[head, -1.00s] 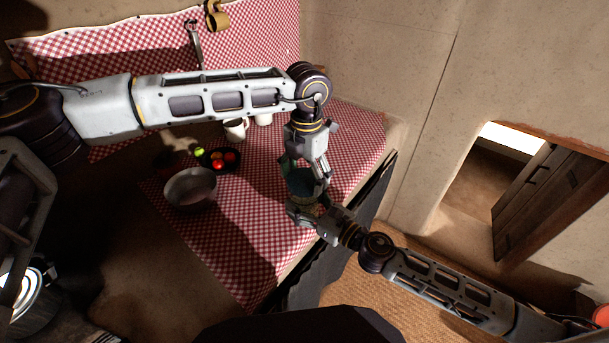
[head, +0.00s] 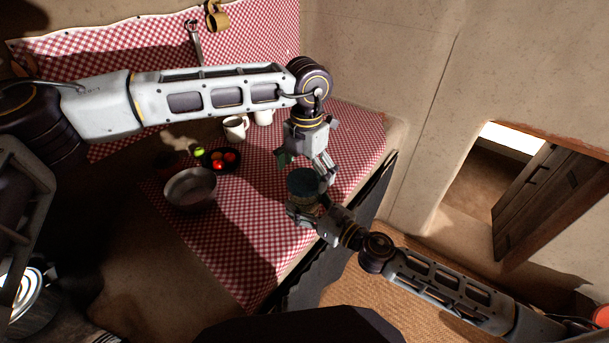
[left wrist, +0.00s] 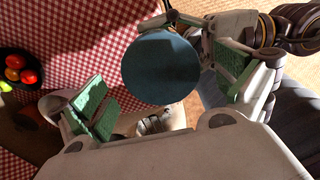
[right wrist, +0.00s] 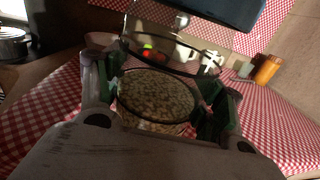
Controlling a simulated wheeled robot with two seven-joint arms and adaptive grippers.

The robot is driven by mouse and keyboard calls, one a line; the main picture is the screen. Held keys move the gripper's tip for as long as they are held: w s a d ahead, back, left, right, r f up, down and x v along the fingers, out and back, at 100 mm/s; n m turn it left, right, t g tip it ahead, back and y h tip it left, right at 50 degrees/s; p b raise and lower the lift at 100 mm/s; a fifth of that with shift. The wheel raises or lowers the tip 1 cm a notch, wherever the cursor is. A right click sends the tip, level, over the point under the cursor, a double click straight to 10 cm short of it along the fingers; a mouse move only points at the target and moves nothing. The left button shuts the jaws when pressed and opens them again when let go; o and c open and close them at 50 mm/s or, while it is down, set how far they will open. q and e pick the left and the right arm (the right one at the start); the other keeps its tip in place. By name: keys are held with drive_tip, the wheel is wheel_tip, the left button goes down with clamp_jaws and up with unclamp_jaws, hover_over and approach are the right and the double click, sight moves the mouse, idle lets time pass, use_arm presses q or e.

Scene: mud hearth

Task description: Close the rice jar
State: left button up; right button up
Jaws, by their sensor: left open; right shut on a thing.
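The rice jar is clear glass with pale rice in it (right wrist: 155,97). My right gripper (right wrist: 165,92) is shut around its sides and holds it upright or nearly so, at the right edge of the counter. The round dark blue-green lid (head: 304,183) sits at the jar's top; it also shows in the left wrist view (left wrist: 160,66) and at the top of the right wrist view (right wrist: 225,9). I cannot tell whether it is fully seated. My left gripper (head: 305,162) is open just above the lid, its green-padded fingers apart on either side, holding nothing.
A metal bowl (head: 190,190), a dark plate of tomatoes (head: 209,163) and white mugs (head: 235,128) stand on the checked cloth (head: 235,235) to the left. A wall (head: 370,60) rises behind.

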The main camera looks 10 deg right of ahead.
use_arm(q)
wheel_tip(320, 180, up, 11)
idle(0.6)
drive_tip(key=shift+w+d, duration=0.1)
idle(0.4)
